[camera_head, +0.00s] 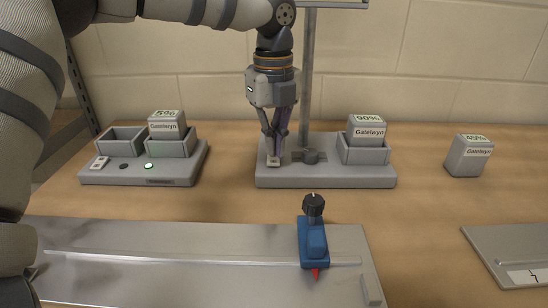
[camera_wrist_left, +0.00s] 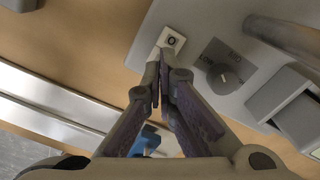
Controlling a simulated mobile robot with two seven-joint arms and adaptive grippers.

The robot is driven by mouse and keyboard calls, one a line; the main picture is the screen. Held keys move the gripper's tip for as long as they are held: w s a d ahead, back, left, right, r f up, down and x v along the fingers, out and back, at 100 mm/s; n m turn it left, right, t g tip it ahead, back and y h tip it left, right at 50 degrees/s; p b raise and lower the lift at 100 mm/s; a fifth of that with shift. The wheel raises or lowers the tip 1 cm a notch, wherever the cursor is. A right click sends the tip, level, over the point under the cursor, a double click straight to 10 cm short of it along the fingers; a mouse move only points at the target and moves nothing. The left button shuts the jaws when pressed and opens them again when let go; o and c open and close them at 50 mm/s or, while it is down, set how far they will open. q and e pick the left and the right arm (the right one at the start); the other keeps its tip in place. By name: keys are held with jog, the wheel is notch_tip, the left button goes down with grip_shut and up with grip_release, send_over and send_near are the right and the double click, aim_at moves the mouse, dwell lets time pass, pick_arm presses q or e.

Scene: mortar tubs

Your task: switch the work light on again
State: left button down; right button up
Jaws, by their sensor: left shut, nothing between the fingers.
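The work light's grey base (camera_head: 325,180) stands at the back middle of the bench, with an upright pole (camera_head: 308,80). Its white switch (camera_wrist_left: 172,40) has a dark round mark and sits beside a grey dial (camera_wrist_left: 223,76). A battery marked 90% (camera_head: 367,130) is seated in the base's holder. My left gripper (camera_head: 275,150) points down over the switch, shut and empty. Its fingertips are close to the switch; I cannot tell whether they touch it. The lamp head is mostly out of view, so I cannot tell whether it is lit. My right gripper is not in view.
A charger (camera_head: 140,180) at left has an empty bay, a battery marked 5% (camera_head: 167,125) and a green light. Another battery (camera_head: 470,157) stands at right. A blue tool (camera_head: 314,243) lies on a grey board (camera_head: 200,275) in front. Bench between is clear.

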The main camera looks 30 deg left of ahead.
aim_at(274, 162)
pick_arm(q)
jog(key=shift+f, duration=1.25)
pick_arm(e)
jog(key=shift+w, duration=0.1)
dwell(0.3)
pick_arm(q)
notch_tip(274, 162, up, 4)
jog(key=shift+r+p, duration=0.25)
jog(key=shift+p, duration=0.25)
jog(key=shift+r, duration=1.25)
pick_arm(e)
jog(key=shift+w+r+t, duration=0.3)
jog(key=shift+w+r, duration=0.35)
